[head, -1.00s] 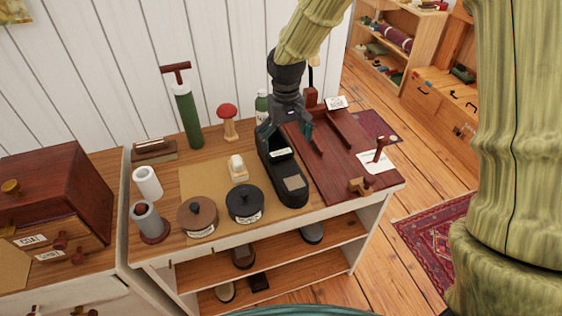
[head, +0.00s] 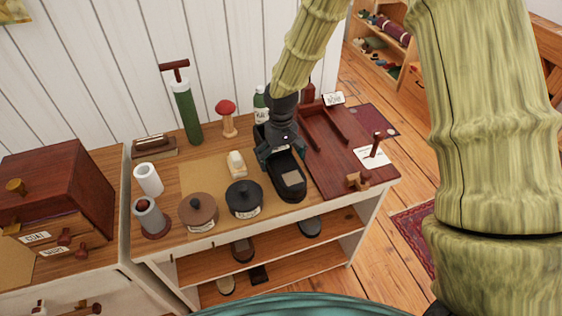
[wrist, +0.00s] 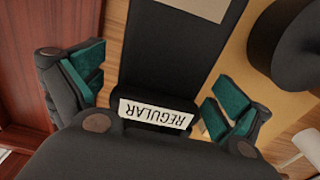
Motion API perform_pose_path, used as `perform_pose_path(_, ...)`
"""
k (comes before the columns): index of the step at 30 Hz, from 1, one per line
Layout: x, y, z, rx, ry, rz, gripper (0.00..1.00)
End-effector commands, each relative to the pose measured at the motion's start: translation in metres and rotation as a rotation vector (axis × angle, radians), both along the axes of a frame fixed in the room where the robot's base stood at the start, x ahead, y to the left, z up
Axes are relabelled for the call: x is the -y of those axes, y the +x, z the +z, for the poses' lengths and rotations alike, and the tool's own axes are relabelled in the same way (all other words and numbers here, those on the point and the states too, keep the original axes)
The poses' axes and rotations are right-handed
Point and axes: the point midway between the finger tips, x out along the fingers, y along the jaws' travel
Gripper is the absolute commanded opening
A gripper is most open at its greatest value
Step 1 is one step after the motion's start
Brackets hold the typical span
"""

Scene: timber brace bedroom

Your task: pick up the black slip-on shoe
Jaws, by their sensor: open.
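A long black shoe-like thing (head: 291,189), which I take for the black slip-on shoe, lies on the bench top with a grey patch on its near end. It fills the middle of the wrist view (wrist: 170,50), where a white label reading REGULAR shows. My gripper (head: 282,152) is open over its far part, pointing down. In the wrist view its teal-padded fingers (wrist: 155,98) stand on either side of the black thing. I cannot tell whether they touch it. My gripper hides its far end in the head view.
A black lidded pot (head: 244,197) stands close on the left, with a brown pot (head: 198,212) beyond it. A dark red wooden tray (head: 345,181) lies close on the right. A bottle (head: 260,105) and a mushroom-shaped object (head: 227,116) stand behind. Other shoes (head: 310,227) sit on shelves below.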

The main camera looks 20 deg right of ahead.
Motion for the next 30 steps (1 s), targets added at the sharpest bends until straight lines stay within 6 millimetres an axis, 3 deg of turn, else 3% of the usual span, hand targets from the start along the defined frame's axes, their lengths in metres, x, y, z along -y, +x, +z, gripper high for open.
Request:
perform_pose_path(11, -0.0001, 0.0001, -0.0062, 0.001, 0.000, 0.000, 1.00)
perform_pose_path(21, -0.0002, 0.0001, -0.0061, 0.001, 0.000, 0.000, 0.38)
perform_pose_path(30, -0.0002, 0.0006, -0.0035, 0.002, 0.000, 0.000, 0.37)
